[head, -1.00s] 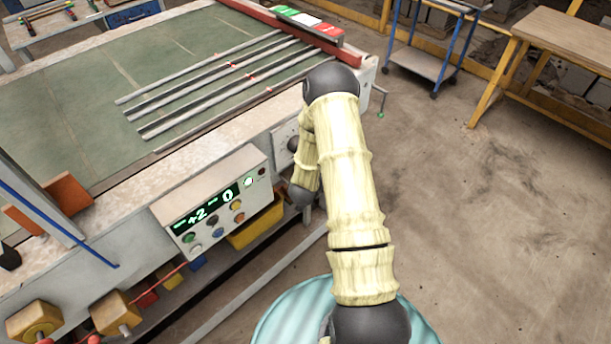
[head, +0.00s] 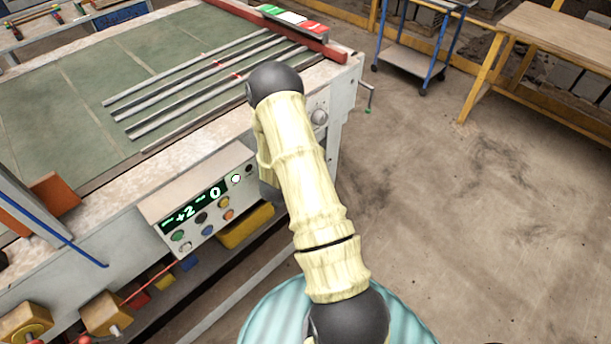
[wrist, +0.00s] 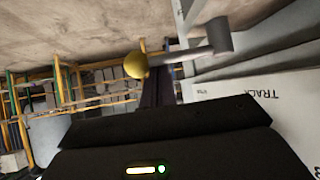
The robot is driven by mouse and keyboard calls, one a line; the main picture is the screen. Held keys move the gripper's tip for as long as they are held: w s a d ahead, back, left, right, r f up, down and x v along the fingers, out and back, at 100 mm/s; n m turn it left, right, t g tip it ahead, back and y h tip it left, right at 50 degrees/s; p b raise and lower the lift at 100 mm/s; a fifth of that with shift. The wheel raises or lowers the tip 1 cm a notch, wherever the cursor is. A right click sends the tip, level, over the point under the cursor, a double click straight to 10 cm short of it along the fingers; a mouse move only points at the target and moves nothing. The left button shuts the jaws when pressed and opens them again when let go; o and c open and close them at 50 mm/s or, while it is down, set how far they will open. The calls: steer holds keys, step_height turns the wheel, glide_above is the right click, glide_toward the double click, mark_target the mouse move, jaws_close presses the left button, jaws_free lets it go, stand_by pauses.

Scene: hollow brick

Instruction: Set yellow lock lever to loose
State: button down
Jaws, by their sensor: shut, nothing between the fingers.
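The yellow lock lever shows in the wrist view as a yellow ball knob (wrist: 136,65) on a grey rod, which runs right to a grey cylindrical pivot (wrist: 218,37) by the machine's pale side. My gripper (wrist: 155,58) is shut and empty, its dark fingers close beside the knob on its right. I cannot tell whether they touch it. In the head view my arm hides the gripper, and I cannot make out the yellow lever there.
The machine's panel (wrist: 255,105) with "TRACK" lettering is close at right. The control box (head: 200,205) shows "+2" and "0". A green-tipped crank (head: 369,98) sticks out at the machine's end. A blue trolley (head: 412,62) and wooden table (head: 560,40) stand beyond open floor.

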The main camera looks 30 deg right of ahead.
steer(key=shift+s, duration=0.5)
steer(key=w+p+v, duration=0.1)
steer(key=p+v, duration=0.4)
steer(key=v, duration=0.5)
steer(key=shift+w+a, duration=0.2)
steer(key=shift+a, duration=0.1)
steer(key=shift+w, duration=0.1)
